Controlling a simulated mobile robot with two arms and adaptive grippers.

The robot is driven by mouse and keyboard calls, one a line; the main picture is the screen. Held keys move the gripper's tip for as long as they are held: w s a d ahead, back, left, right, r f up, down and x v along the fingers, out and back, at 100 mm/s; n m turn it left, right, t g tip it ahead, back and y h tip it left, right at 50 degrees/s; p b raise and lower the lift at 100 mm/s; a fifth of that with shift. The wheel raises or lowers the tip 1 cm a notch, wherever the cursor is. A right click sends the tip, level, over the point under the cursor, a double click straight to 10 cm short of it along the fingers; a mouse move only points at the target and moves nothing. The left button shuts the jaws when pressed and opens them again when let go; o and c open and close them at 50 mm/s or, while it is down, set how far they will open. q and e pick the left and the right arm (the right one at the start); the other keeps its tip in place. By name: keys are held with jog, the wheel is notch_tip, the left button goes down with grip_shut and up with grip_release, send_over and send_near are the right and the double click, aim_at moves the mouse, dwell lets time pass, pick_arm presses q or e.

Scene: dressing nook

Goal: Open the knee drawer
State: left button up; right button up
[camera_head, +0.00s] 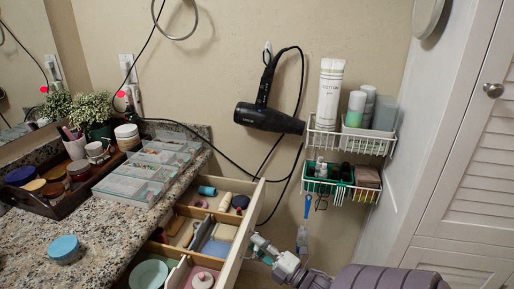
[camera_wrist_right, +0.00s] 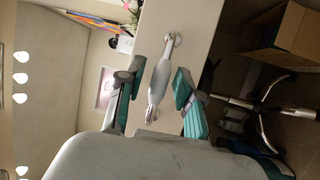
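The knee drawer (camera_head: 247,224) stands pulled out from under the granite counter, its compartments and contents showing. Its pale front also shows in the right wrist view (camera_wrist_right: 196,35), with a silver bar handle (camera_wrist_right: 157,82) on it. My right gripper (camera_head: 262,248) is at the outer side of the drawer front in the head view. In the right wrist view my right gripper (camera_wrist_right: 159,80) is open, one finger on each side of the handle, with gaps visible between fingers and handle. The handle is hidden in the head view. My left gripper is not in view.
The counter (camera_head: 100,235) holds a dark tray (camera_head: 62,205), clear organizers (camera_head: 130,186) and a blue-lidded jar (camera_head: 64,249). A hair dryer (camera_head: 268,118) with hanging cords and white wire baskets (camera_head: 350,141) are on the wall. A louvred door (camera_head: 470,190) stands right.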

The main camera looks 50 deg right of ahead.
jog(key=s+f, duration=0.2)
jog(key=s, duration=0.9)
jog(key=shift+s, duration=0.2)
